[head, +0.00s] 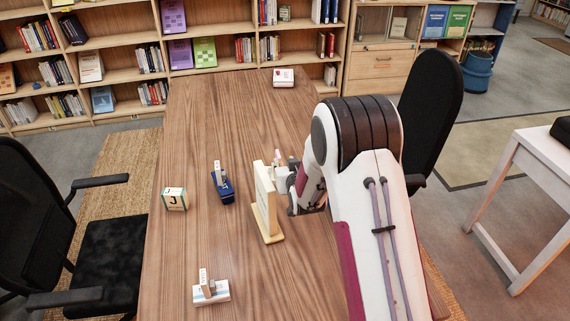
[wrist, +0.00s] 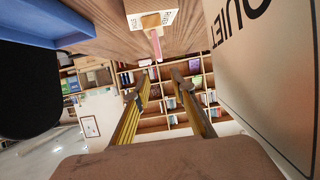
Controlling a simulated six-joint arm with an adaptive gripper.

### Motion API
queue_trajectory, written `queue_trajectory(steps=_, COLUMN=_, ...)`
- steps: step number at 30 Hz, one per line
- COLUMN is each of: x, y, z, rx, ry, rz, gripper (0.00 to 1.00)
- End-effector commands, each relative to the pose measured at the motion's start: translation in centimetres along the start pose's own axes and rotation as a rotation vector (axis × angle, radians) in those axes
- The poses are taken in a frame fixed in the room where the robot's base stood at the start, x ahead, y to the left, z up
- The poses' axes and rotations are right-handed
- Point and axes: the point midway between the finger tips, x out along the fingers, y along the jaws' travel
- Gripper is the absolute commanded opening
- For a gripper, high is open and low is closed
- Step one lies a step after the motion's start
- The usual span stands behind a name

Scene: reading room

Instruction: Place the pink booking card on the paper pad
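The pink booking card (wrist: 155,46) seems to be the narrow pink piece in the wrist view, which is turned upside down. It stands upright from a small pale block with print (wrist: 152,20) on the table. In the head view a small pale upright piece (head: 277,158) shows behind the sign, perhaps the same card. My gripper (wrist: 160,76) is open, its fingers apart and empty, with the card ahead of the gap. In the head view my gripper (head: 298,190) is partly hidden behind the sign. A white pad-like block (head: 283,82) lies at the far end; I cannot tell which is the paper pad.
A cream upright sign (head: 266,200) stands close beside my gripper; its lettered face (wrist: 268,75) fills the wrist view's right. A blue holder (head: 224,194) with a card, a "J" block (head: 175,199) and a white block (head: 218,296) with a clip-like piece stand left. The far table middle is clear.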

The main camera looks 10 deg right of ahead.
Motion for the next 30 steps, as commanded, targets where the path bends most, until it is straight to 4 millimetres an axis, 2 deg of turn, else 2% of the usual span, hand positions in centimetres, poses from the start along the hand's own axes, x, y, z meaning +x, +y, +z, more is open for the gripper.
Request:
queue_trajectory(steps=20, x=-0.3, y=0.0, z=-0.3, rx=0.000, ry=-0.007, rz=0.000, gripper=0.25)
queue_trajectory(steps=26, x=-1.6, y=0.0, z=-1.6, rx=0.000, ry=-0.026, rz=0.000, gripper=0.25)
queue_trajectory(steps=30, x=-3.1, y=0.0, z=-2.9, rx=0.000, ry=-0.052, rz=0.000, gripper=0.25)
